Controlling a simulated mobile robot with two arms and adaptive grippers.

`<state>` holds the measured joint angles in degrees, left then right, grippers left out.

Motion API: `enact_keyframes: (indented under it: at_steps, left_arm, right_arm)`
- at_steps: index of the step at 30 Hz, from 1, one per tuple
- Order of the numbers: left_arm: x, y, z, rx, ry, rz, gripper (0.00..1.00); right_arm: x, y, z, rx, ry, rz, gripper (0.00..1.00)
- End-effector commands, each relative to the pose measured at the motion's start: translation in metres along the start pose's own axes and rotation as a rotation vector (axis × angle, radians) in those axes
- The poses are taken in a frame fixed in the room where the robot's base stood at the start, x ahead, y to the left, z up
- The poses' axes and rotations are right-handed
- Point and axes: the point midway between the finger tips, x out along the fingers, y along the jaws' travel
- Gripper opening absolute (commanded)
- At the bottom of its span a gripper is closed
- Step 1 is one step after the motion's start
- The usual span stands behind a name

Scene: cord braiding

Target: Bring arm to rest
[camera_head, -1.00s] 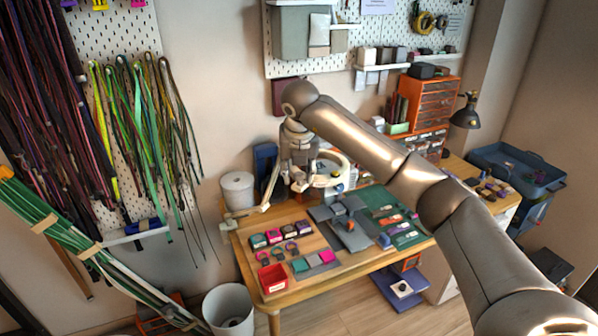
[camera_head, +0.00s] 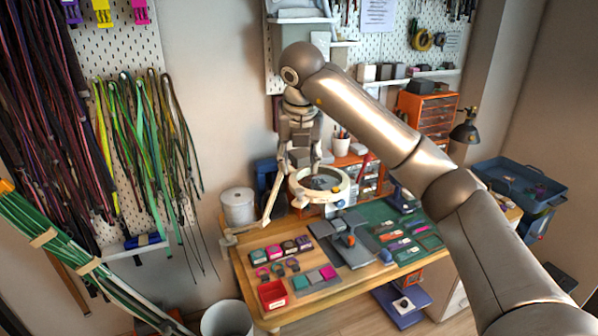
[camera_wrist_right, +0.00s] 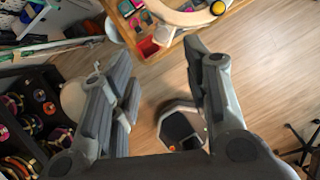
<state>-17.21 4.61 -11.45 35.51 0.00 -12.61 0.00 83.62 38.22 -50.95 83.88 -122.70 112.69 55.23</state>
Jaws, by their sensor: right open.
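My right arm reaches in from the lower right of the head view and bends down at its far end. My right gripper (camera_head: 300,160) hangs above the back of the wooden table, by the round cream ring (camera_head: 320,187). In the right wrist view the two fingers (camera_wrist_right: 165,95) are wide apart, with nothing between them but the floor and part of my base below. A piece of the ring (camera_wrist_right: 190,14) and the red bin (camera_wrist_right: 148,46) show beyond the fingers. My left gripper is in neither view.
The table (camera_head: 245,285) holds a red bin (camera_head: 272,295), a grey fixture (camera_head: 350,240) and a green mat (camera_head: 425,240) with small parts. A white cylinder (camera_head: 238,206) stands at its left. Cords (camera_head: 140,130) hang on the left wall. A waste bin (camera_head: 228,318) stands on the floor.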

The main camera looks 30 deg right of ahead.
Motion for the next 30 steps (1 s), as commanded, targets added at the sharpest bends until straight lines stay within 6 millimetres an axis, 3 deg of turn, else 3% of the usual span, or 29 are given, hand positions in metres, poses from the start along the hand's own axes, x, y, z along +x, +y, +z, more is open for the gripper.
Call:
enact_keyframes:
  at_steps: [6,20,23,26,30]
  left_arm:
    - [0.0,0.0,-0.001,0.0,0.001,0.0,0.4]
    - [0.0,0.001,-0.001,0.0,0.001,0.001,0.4]
    - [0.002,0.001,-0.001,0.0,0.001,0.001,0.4]
    - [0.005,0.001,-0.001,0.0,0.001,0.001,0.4]
    - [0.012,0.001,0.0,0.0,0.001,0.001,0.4]
  right_arm:
    - [-0.011,0.0,0.0,0.0,0.0,0.0,0.44]
    - [-0.009,0.001,-0.001,-0.003,0.004,0.003,0.44]
    - [0.006,0.013,-0.009,-0.025,0.042,0.043,0.44]
    - [0.039,0.043,-0.031,-0.074,0.135,0.157,0.44]
    - [0.1,0.107,-0.086,-0.115,0.339,0.447,0.44]
